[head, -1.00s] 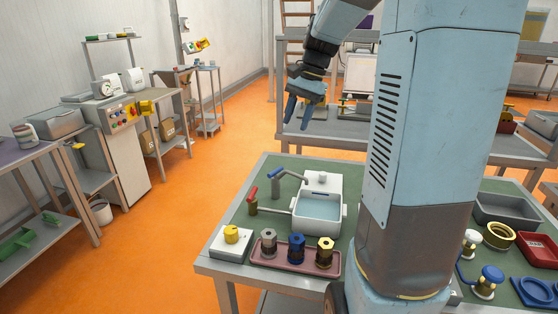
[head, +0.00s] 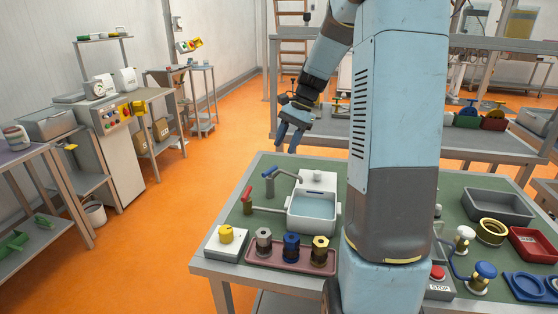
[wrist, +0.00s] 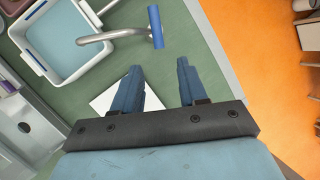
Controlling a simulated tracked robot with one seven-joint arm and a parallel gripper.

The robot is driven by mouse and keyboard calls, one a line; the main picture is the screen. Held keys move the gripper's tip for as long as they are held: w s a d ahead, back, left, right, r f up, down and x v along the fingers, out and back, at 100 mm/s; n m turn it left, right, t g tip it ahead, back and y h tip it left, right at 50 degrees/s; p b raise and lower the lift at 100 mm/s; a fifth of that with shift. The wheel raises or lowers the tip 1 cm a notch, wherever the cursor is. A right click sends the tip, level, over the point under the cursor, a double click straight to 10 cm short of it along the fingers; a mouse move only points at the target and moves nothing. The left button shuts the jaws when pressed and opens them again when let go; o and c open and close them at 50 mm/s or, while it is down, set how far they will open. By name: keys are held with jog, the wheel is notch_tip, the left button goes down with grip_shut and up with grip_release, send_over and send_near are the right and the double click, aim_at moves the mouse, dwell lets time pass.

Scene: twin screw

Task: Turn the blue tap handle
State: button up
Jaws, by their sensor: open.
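The blue tap handle (head: 269,172) sits on top of a grey tap at the back left of the white sink (head: 312,210). In the wrist view the blue handle (wrist: 156,27) shows as a short bar on the curved grey spout (wrist: 112,35), beyond the fingertips. A red tap handle (head: 247,194) stands on a second tap in front and to the left. My gripper (head: 288,138) is open and empty, above and beyond the blue handle, apart from it. Its two blue fingers also show in the wrist view (wrist: 159,78).
A yellow knob (head: 226,233) on a white box and a pink tray (head: 262,260) with several hex pieces line the front. Right of my arm are a grey bin (head: 497,206), a red tray (head: 530,243) and a blue valve wheel (head: 485,271).

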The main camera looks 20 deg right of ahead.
aim_at(270, 173)
jog(key=x, duration=0.6)
jog(key=shift+f, duration=0.1)
grip_shut()
dwell(0.3)
